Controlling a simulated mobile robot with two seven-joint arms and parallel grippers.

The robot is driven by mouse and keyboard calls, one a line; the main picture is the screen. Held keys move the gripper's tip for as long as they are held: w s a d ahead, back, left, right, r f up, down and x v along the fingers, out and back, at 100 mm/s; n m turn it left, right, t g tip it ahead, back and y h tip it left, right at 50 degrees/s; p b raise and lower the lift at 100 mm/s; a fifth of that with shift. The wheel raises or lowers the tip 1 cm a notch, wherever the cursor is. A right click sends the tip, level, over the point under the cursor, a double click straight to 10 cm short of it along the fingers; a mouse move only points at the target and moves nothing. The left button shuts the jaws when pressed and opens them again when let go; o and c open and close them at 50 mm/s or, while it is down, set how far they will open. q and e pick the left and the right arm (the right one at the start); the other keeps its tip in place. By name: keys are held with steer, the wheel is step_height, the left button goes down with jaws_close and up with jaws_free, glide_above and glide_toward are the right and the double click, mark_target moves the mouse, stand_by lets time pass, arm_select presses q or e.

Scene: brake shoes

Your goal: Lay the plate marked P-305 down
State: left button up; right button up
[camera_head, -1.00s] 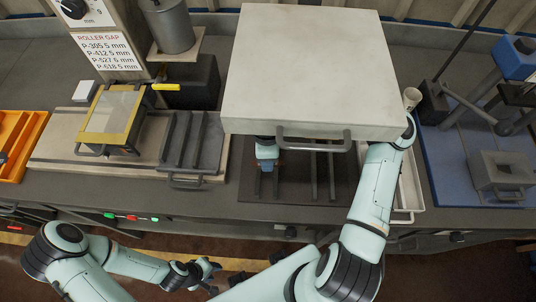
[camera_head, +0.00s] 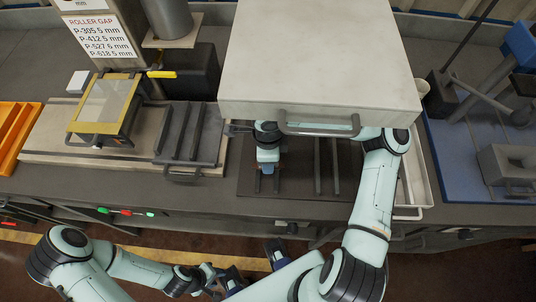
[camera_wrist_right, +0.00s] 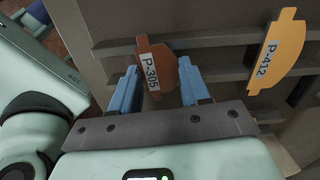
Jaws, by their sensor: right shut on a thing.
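The plate marked P-305 (camera_wrist_right: 158,70) is brown with a white label. In the right wrist view it sits between the blue fingers of my right gripper (camera_wrist_right: 160,92), which is shut on it. In the head view my right gripper (camera_head: 267,182) points down over the dark mat, below the front edge of the big pale box; I cannot make out the plate there. Whether the plate touches anything beneath it, I cannot tell. My left gripper (camera_head: 254,266) is low in front of the bench, its fingers apart, with nothing seen between them.
A yellow-orange plate marked P-412 (camera_wrist_right: 277,58) lies by dark rails in the right wrist view. The pale box (camera_head: 320,60) with its handle overhangs the work area. A dark barred rack (camera_head: 188,135) and a yellow-framed fixture (camera_head: 105,103) stand left. A white tray (camera_head: 416,180) is right.

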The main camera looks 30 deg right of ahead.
steer(key=shift+f, duration=0.3)
stand_by(0.4)
steer(key=o, duration=1.5)
arm_select(q)
steer(key=shift+r, duration=0.15)
arm_select(e)
steer(key=shift+r, duration=0.15)
steer(key=shift+r+p, duration=1.55)
steer(key=shift+r, duration=0.35)
arm_select(q)
steer(key=w+r, duration=0.2)
steer(key=r, duration=0.1)
steer(key=shift+r, duration=0.2)
arm_select(e)
steer(key=shift+s, duration=0.1)
steer(key=shift+s+a, duration=0.35)
steer(key=shift+s, duration=0.2)
steer(key=shift+s+a, duration=0.3)
steer(key=shift+s, duration=0.2)
arm_select(q)
steer(key=shift+s+f, duration=0.2)
steer(key=shift+f, duration=0.05)
